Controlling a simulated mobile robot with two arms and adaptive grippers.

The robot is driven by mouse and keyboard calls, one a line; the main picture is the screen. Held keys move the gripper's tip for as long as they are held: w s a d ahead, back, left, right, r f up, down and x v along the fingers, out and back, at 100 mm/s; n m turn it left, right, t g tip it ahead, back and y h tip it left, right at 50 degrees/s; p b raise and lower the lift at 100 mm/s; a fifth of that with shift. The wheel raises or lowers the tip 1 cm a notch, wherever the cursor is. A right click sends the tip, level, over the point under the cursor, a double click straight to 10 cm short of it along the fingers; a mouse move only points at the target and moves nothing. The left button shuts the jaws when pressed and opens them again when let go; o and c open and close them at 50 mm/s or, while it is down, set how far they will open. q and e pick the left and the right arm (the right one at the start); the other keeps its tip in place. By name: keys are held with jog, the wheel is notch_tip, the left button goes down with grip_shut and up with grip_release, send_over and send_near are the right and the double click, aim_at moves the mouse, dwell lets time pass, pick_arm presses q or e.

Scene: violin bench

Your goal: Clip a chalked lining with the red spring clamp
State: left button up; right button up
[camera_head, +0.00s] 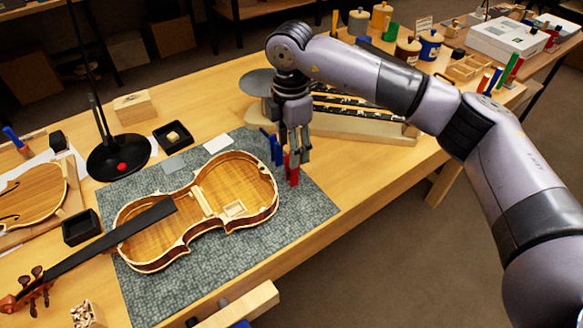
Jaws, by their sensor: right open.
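The open violin body (207,215) lies on the grey patterned mat (222,262), its inside and pale linings (262,172) showing. The red spring clamp (292,176) stands upright by the violin's right end. Blue clamps (273,148) stand just left of it. My right gripper (293,152) points down over the red clamp, open, its fingers around or just in front of the clamp's upper part. I cannot tell whether they touch it. I cannot make out chalk on the lining. My left gripper is not in view.
A black lamp base (108,160), small black trays (80,228) and a wooden block (134,107) are left of and behind the mat. A wooden rack (360,127) stands behind my gripper. Pots and more clamps stand at the back right. The bench front right of the mat is clear.

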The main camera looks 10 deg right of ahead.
aim_at(291, 174)
notch_tip(291, 174, down, 4)
jog(key=shift+f, duration=0.45)
notch_tip(291, 174, down, 4)
jog(key=shift+d+r+p, duration=0.1)
jog(key=shift+r+p, duration=0.1)
jog(key=shift+p, duration=0.4)
jog(key=shift+f, duration=0.55)
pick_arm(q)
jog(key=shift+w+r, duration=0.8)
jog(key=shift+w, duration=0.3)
pick_arm(e)
jog(key=shift+c, duration=0.6)
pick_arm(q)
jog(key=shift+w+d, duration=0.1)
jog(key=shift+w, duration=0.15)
pick_arm(e)
jog(key=c, duration=1)
